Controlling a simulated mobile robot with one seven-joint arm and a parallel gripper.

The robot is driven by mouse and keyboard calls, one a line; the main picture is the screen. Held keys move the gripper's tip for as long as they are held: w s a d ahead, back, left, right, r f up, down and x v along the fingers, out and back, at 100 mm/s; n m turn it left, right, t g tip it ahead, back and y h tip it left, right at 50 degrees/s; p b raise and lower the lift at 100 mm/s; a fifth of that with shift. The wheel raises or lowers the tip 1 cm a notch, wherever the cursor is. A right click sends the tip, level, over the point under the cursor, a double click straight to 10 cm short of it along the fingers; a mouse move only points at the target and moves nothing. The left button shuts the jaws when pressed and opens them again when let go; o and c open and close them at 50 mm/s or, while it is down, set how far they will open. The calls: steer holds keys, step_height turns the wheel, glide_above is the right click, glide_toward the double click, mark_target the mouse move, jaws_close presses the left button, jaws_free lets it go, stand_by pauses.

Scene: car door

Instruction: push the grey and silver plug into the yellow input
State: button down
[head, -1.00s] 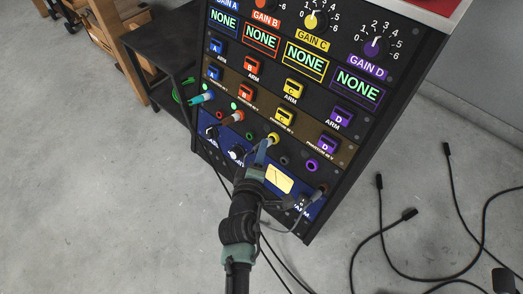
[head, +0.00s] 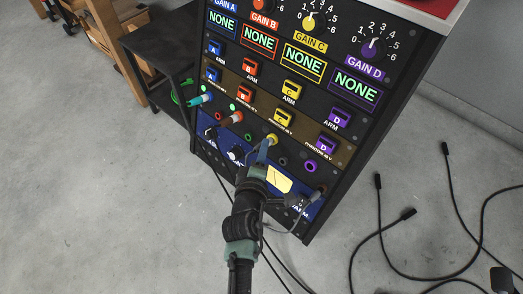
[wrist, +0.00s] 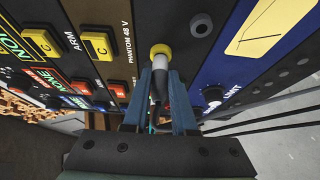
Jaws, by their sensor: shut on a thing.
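The yellow input (head: 272,138) is a yellow ring on the lower part of the rack's front panel. In the wrist view the yellow input (wrist: 160,50) is straight ahead of my fingers. The grey and silver plug (wrist: 161,64) has its light end at the yellow ring, in line with it; how deep it sits cannot be told. My gripper (wrist: 163,82) is shut on the plug, one blue finger on each side, with a dark cable between them. In the head view my gripper (head: 265,150) is at the panel, and the plug is mostly hidden.
A blue plug (head: 200,98) and a reddish-brown plug (head: 231,118) sit at the panel to the left. A purple input (head: 310,166) and a cabled plug (head: 316,192) are to the right. Black cables (head: 390,240) lie on the floor. A dark side table (head: 165,55) stands left.

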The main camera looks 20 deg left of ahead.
steer(key=shift+w, duration=0.2)
steer(key=c, duration=0.6)
jaws_free()
steer(key=shift+c, duration=0.2)
steer(key=shift+s, duration=0.1)
steer(key=p+v, duration=0.4)
steer(key=v, duration=0.9)
